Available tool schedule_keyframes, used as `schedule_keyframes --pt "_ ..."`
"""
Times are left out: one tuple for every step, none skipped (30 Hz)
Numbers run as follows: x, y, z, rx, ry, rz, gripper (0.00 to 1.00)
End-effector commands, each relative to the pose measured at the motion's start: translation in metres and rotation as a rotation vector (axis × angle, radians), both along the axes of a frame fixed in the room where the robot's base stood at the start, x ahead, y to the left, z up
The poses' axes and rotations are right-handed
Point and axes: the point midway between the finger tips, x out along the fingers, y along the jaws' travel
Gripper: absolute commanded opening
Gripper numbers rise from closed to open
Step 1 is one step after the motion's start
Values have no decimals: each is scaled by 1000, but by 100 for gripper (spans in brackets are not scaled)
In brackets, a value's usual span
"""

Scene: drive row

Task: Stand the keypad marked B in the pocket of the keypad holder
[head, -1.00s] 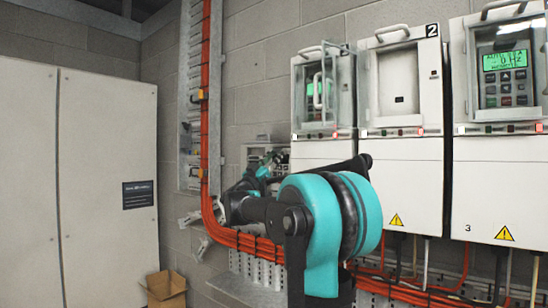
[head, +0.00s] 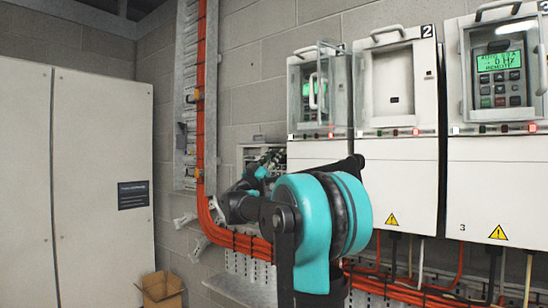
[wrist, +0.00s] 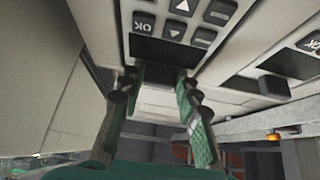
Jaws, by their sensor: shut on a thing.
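In the wrist view, the two fingers of my gripper (wrist: 157,90) are shut on the lower end of a grey keypad (wrist: 158,73). Its dark keys, one marked OK, show at the top edge of the view. The letter mark on this keypad is not visible. In the head view, my gripper (head: 262,172) is small and partly hidden by my arm. It is in front of a pale wall-mounted box (head: 247,156) left of the drives. I cannot tell whether this box is the keypad holder, and its inside is mostly hidden.
A row of white drives, one marked 2 (head: 400,170) and one marked 3 (head: 490,190), hangs on the right wall. Drive 3 has a lit display. Orange cables (head: 201,100) run down the wall. A tall cabinet (head: 100,120) and a cardboard box (head: 160,290) stand left.

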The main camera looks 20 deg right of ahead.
Motion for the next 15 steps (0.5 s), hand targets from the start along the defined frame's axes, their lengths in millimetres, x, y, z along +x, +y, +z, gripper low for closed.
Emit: schedule_keyframes --pt "0 0 -1 0 0 0 7" --pt "0 0 -1 0 0 0 7" --pt "0 0 -2 0 0 0 7" --pt "0 0 -3 0 0 0 7" --pt "0 0 -4 0 0 0 7" --pt "0 0 -5 0 0 0 7" --pt "0 0 -7 0 0 0 7" --pt "0 0 -8 0 0 0 7" --pt "0 0 -9 0 0 0 7" --pt "0 0 -10 0 0 0 7" --pt "0 0 -11 0 0 0 7" --pt "0 0 -13 0 0 0 7" --pt "0 0 -14 0 0 0 7" --pt "0 0 -15 0 0 0 7" --pt "0 0 -17 0 0 0 7"
